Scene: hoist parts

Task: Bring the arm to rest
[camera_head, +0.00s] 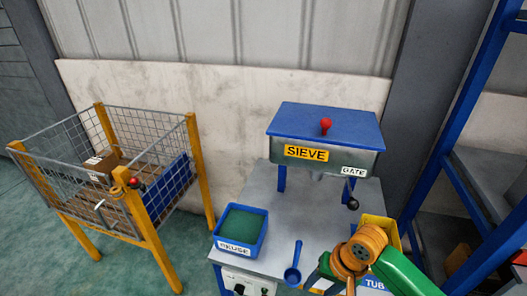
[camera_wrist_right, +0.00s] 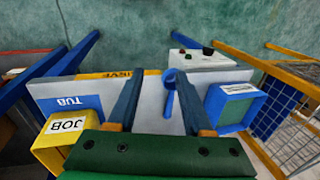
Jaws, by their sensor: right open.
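My right arm (camera_head: 397,268), green with orange joints, reaches in from the lower right of the head view over the front of the grey table. My right gripper (camera_head: 331,287) is partly cut off at the bottom edge there. In the right wrist view the right gripper (camera_wrist_right: 158,82) is open, its two dark blue fingers apart with nothing held between them. The blue scoop (camera_head: 293,265) lies on the table left of the gripper; in the wrist view the scoop (camera_wrist_right: 171,88) shows between the fingers, below them. My left gripper is not in view.
A blue-lidded sieve box (camera_head: 323,143) with a red knob stands at the table's back. A blue REUSE tub (camera_head: 241,231) sits front left. A yellow JOB tub (camera_wrist_right: 60,140) is close to my right gripper. A mesh cage (camera_head: 62,145) stands left; blue shelving (camera_head: 455,120) stands right.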

